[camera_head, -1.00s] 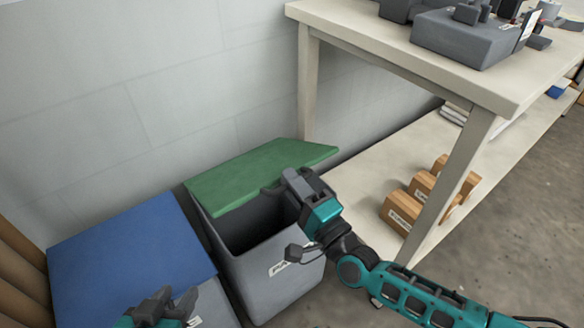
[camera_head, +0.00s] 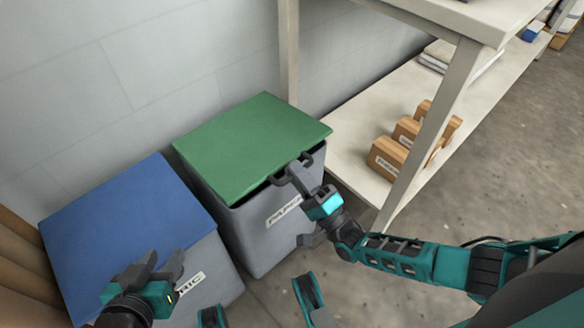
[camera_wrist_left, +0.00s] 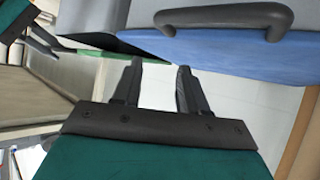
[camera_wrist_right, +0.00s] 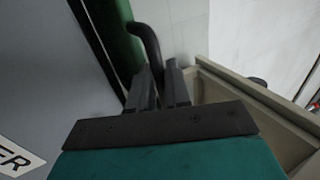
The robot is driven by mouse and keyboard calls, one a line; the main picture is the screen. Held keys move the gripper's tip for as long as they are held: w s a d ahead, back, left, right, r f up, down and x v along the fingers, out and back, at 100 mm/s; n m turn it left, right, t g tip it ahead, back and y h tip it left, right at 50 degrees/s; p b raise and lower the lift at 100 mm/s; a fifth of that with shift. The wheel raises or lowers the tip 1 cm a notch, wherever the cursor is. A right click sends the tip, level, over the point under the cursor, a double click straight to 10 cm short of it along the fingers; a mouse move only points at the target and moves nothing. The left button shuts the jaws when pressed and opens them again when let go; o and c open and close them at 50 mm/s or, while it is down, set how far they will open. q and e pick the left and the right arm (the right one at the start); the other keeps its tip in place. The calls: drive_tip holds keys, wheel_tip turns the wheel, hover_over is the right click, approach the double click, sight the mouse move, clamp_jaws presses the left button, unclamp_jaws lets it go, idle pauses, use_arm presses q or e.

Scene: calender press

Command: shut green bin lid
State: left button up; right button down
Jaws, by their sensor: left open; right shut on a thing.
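The green lid (camera_head: 245,142) lies over the grey bin (camera_head: 262,228), nearly flat, with a dark gap showing under its front edge. A dark handle (camera_head: 305,163) is on the lid's front right edge. My right gripper (camera_head: 296,172) is shut on this handle. In the right wrist view the curved handle (camera_wrist_right: 148,42) runs down between the fingers (camera_wrist_right: 160,85), beside the green lid (camera_wrist_right: 118,35). My left gripper (camera_head: 138,270) is open and empty in front of the blue-lidded bin. In the left wrist view its fingers (camera_wrist_left: 157,88) are apart with nothing between them.
The blue lid (camera_head: 120,225) of the neighbouring bin is down; its handle (camera_wrist_left: 225,17) shows in the left wrist view. A table (camera_head: 440,25) with a lower shelf (camera_head: 350,130) stands at the right, with wooden boxes (camera_head: 388,157) on it. A wall is behind the bins.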

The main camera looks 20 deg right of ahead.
use_arm(q)
drive_tip(key=shift+a, duration=0.1)
use_arm(e)
drive_tip(key=shift+w+a, duration=0.15)
drive_tip(key=shift+w, duration=0.1)
drive_tip(key=c, duration=1.3)
unclamp_jaws()
wheel_tip(320, 180, up, 4)
drive_tip(key=p, duration=0.2)
drive_tip(key=shift+r+p, duration=0.25)
drive_tip(key=shift+p, duration=0.15)
use_arm(q)
wheel_tip(320, 180, up, 6)
drive_tip(key=a+p, duration=0.2)
drive_tip(key=p, duration=0.4)
drive_tip(key=shift+s+y+p, duration=0.3)
drive_tip(key=shift+s+y, duration=0.1)
drive_tip(key=shift+s, duration=0.05)
use_arm(e)
drive_tip(key=shift+s+r, duration=0.15)
drive_tip(key=shift+r, duration=7.5)
use_arm(q)
drive_tip(key=shift+f, duration=0.1)
use_arm(e)
drive_tip(key=shift+c, duration=0.2)
